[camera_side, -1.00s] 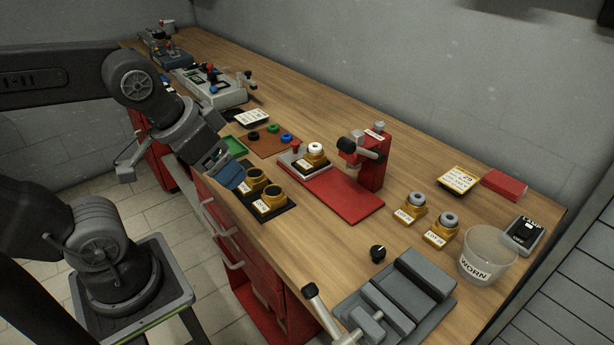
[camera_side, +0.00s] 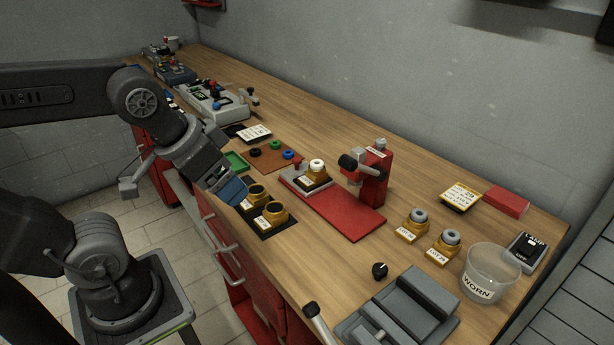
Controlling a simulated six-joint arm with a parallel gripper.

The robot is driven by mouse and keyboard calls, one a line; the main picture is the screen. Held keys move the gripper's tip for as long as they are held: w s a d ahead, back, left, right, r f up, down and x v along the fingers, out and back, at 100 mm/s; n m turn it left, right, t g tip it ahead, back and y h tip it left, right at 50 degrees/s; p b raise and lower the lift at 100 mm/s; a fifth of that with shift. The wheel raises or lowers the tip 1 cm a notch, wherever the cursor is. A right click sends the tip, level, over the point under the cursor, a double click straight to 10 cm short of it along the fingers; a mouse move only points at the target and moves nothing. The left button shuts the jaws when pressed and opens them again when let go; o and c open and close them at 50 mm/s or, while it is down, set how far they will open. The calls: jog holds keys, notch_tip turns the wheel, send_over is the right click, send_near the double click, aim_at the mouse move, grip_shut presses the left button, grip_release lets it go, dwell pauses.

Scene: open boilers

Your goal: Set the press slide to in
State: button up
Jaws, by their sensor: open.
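The red press (camera_side: 374,178) stands on the bench with a grey ram and a black-ended handle. Its red base plate (camera_side: 345,214) runs left and toward me from the column.
Two yellow cups (camera_side: 272,212) on a black mat lie just below my gripper. A green tray (camera_side: 235,161) and a brown mat with coloured rings (camera_side: 270,158) lie behind. Two yellow holders (camera_side: 444,243), a clear WORN cup (camera_side: 490,272) and a grey vise (camera_side: 405,308) are at right.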

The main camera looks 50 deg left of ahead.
jog(key=shift+r, duration=0.1)
jog(key=shift+c, duration=0.8)
jog(key=shift+n+g, duration=0.4)
jog(key=shift+g, duration=0.4)
jog(key=w+a+r, duration=0.1)
jog(key=w, duration=0.1)
jog(key=w+a+r, duration=0.1)
jog(key=w, duration=0.2)
jog(key=w+a+r, duration=0.1)
jog(key=w, duration=0.2)
jog(key=shift+r, duration=0.25)
jog(key=c, duration=0.4)
jog(key=shift+o, duration=0.2)
jog(key=n+g, duration=0.2)
jog(key=g, duration=0.2)
send_over(297, 159)
notch_tip(297, 159, down, 5)
notch_tip(297, 159, down, 14)
jog(key=shift+r, duration=0.15)
jog(key=shift+c, duration=0.4)
jog(key=shift+a, duration=0.1)
grip_shut()
